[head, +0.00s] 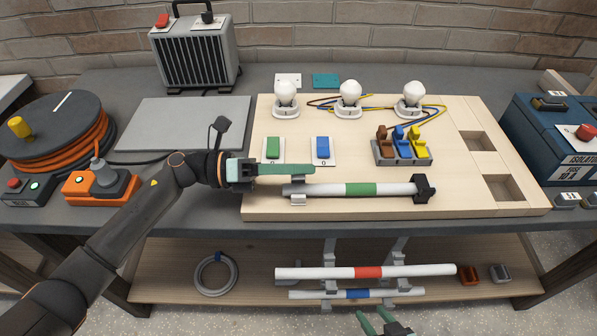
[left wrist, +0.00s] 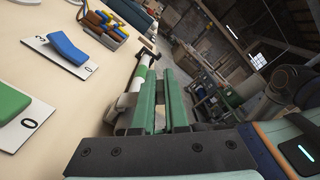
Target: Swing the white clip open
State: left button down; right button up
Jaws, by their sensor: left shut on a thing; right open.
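A white tube with a green band (head: 360,189) lies along the front of the wooden board. A pale clip (head: 298,200) shows at its left end, and a black clip (head: 424,188) at its right end. My left gripper (head: 312,169) reaches in from the left just behind the tube's left end. It is shut on the white clip, most of which its green fingers hide. The left wrist view shows the fingers (left wrist: 160,75) beside the tube (left wrist: 139,78), with a pale bit between them. My right gripper (head: 371,312) is open and empty, low at the front.
Green (head: 273,148) and blue (head: 322,149) switches stand close behind the left gripper. Three bulbs and a block of coloured levers (head: 402,150) are further back. A red-banded tube (head: 368,272) and a blue-banded tube lie on the lower shelf near the right gripper.

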pick_arm(q)
jog(key=n, duration=0.1)
jog(key=w+n, duration=0.1)
jog(key=n, duration=0.1)
jog(key=w+n, duration=0.1)
jog(key=shift+r+n+p, duration=0.3)
jog(key=w+n, duration=0.1)
jog(key=n, duration=0.2)
jog(key=shift+w+f+n, duration=0.15)
jog(key=shift+w+n, duration=0.2)
jog(key=shift+n, duration=0.05)
jog(key=n, duration=0.1)
jog(key=w+n, duration=0.1)
jog(key=n, duration=0.1)
jog(key=shift+w+f, duration=0.2)
jog(key=shift+f, duration=0.1)
jog(key=shift+w+f+n, duration=0.2)
jog(key=shift+n, duration=0.55)
jog(key=shift+w+f+n, duration=0.2)
jog(key=shift+f+n, duration=0.05)
jog(key=shift+n, duration=0.55)
jog(key=shift+w+f+n, duration=0.2)
jog(key=shift+n, duration=0.55)
jog(key=c, duration=0.9)
grip_release()
jog(key=shift+c, duration=0.2)
jog(key=shift+a, duration=0.1)
